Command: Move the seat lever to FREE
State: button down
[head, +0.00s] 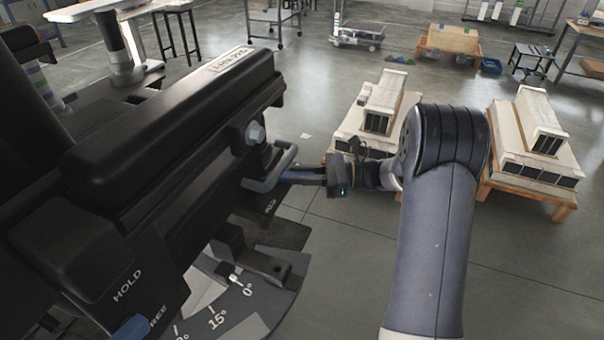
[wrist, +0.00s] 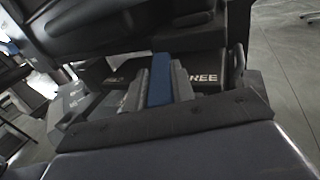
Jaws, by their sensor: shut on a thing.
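The seat lever (wrist: 160,82) shows as a blue bar in the wrist view, between the two fingers of my gripper (wrist: 160,92), which is shut on it. A white HOLD label (wrist: 117,83) lies left of the lever, partly covered. A FREE label (wrist: 203,78) lies to its right, with its first letter hidden by a finger. The lever stands between the two labels. In the head view my gripper (head: 290,178) reaches in from the right below the black padded part (head: 180,120); its fingertips and the lever's grip are hard to make out there.
A dark bent handle (head: 283,160) sits close to my gripper. Another blue lever end (head: 132,326) beside HOLD and FREE markings is at lower left, near an angle scale (head: 225,318). White model blocks on wooden stands (head: 525,150) stand behind my arm.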

jog(key=c, duration=1.2)
grip_release()
jog(key=shift+w, duration=0.1)
jog(key=d, duration=1)
jog(key=shift+s+d, duration=0.4)
jog(key=shift+s, duration=0.05)
